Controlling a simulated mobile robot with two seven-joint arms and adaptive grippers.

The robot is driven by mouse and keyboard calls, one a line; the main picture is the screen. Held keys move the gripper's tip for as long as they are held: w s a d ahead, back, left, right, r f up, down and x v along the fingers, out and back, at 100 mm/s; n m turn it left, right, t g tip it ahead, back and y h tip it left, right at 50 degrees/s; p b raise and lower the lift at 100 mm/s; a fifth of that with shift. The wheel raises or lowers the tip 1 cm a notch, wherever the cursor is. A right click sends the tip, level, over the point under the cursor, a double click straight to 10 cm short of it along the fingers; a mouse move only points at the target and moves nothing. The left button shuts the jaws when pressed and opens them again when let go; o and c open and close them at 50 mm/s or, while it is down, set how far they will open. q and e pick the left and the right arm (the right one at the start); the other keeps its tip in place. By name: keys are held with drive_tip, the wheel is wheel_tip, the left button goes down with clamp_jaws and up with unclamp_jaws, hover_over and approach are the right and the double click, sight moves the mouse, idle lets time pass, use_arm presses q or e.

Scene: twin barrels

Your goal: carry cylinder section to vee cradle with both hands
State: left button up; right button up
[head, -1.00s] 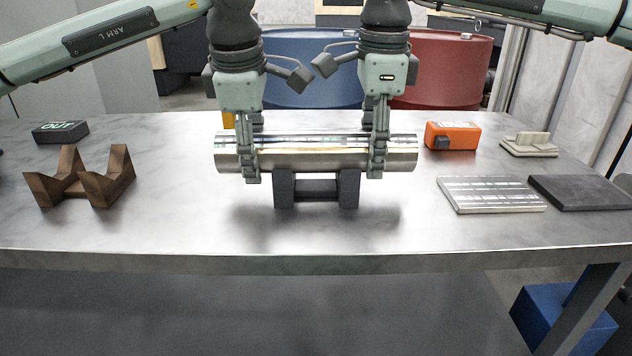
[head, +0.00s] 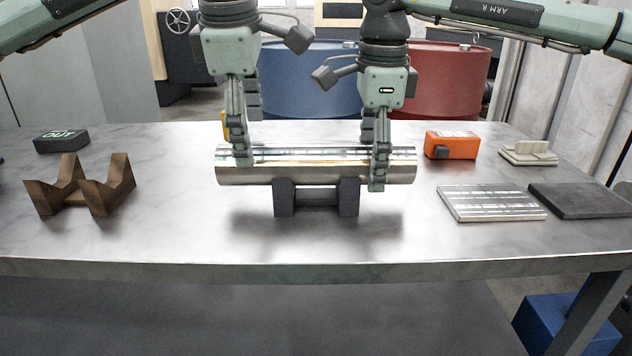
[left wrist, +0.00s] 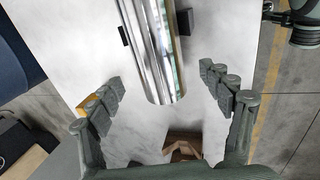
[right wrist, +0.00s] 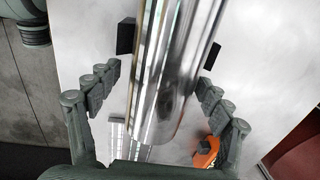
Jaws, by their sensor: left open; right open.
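The shiny metal cylinder section (head: 315,174) lies level across a dark grey stand (head: 284,202) at mid-table; it also shows in the left wrist view (left wrist: 152,50) and right wrist view (right wrist: 165,75). The brown vee cradle (head: 107,192) stands empty on the left, with two notched ends. My left gripper (head: 250,138) is open above the cylinder's left end, its front fingertip near the cylinder's top. My right gripper (head: 373,162) is open with its fingers on either side of the cylinder's right end. Contact there cannot be told.
A black box marked OUT (head: 61,141) sits back left. On the right are an orange device (head: 452,145), a pale block (head: 528,153), a silver plate (head: 491,203) and a dark plate (head: 583,200). Blue (head: 310,80) and red (head: 447,80) barrels stand behind. The table between cradle and stand is clear.

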drive_tip(key=shift+r, duration=0.15)
drive_tip(key=r, duration=0.7)
drive_tip(key=s+r, duration=0.1)
drive_tip(key=r, duration=0.3)
drive_tip(key=shift+s+r, duration=0.1)
drive_tip(key=shift+r, duration=0.25)
use_arm(q)
drive_tip(key=v, duration=0.5)
drive_tip(key=shift+r, duration=0.15)
